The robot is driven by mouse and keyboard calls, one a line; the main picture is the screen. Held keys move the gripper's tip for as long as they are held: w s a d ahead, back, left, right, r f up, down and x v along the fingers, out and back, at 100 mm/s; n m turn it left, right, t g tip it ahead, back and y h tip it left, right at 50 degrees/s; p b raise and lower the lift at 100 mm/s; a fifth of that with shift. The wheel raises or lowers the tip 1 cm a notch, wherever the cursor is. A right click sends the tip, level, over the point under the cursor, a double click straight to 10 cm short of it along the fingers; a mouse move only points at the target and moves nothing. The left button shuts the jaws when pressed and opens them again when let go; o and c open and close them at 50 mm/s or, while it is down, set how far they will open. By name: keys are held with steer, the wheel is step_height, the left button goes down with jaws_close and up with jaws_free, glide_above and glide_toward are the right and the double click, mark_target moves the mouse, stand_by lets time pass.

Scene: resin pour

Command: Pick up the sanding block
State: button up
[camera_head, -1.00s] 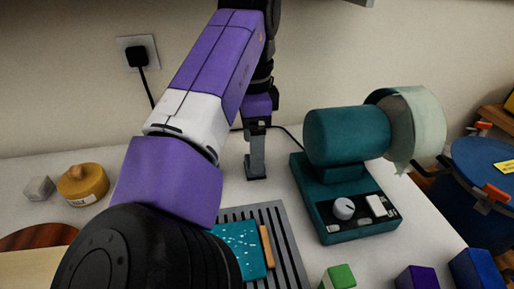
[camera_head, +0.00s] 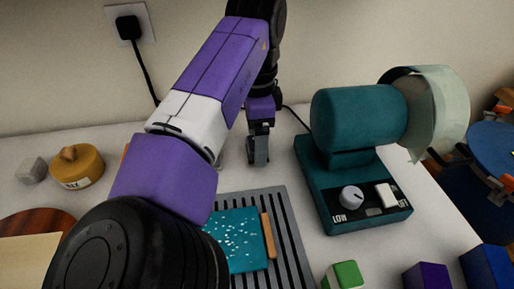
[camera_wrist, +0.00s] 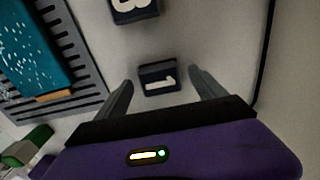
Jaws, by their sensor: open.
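My gripper (camera_head: 258,158) points down over the white table, behind the slotted grey mat. In the wrist view its two fingers (camera_wrist: 160,88) are apart. A small dark block (camera_wrist: 158,78) with a white mark like a "1" shows in the gap between them; I cannot tell whether they touch it. A second dark block (camera_wrist: 134,8) with a white mark is cut off at the top of the wrist view. Neither block is clear in the head view, where my arm covers part of the table. I cannot tell for certain which thing is the sanding block.
A teal machine (camera_head: 352,170) with a dial stands right of my gripper. A speckled teal slab (camera_head: 232,245) lies on the slotted mat (camera_head: 290,235). Green (camera_head: 343,276), purple (camera_head: 427,277) and blue (camera_head: 487,268) blocks sit near the front.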

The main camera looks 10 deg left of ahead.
steer(key=shift+f, duration=0.6)
steer(key=c, duration=1.5)
steer(key=shift+r, duration=0.1)
steer(key=shift+s+r, duration=0.2)
steer(key=shift+r, duration=0.2)
step_height(320, 180, up, 6)
steer(key=shift+p, duration=0.5)
steer(key=s+d, duration=0.1)
steer(key=s, duration=0.5)
steer(key=s+d+p, duration=0.1)
steer(key=s+d, duration=0.1)
steer(key=s, duration=0.4)
steer(key=s+d, duration=0.2)
steer(key=s, duration=0.4)
steer(key=shift+s+d, duration=0.25)
steer(key=shift+s, duration=0.15)
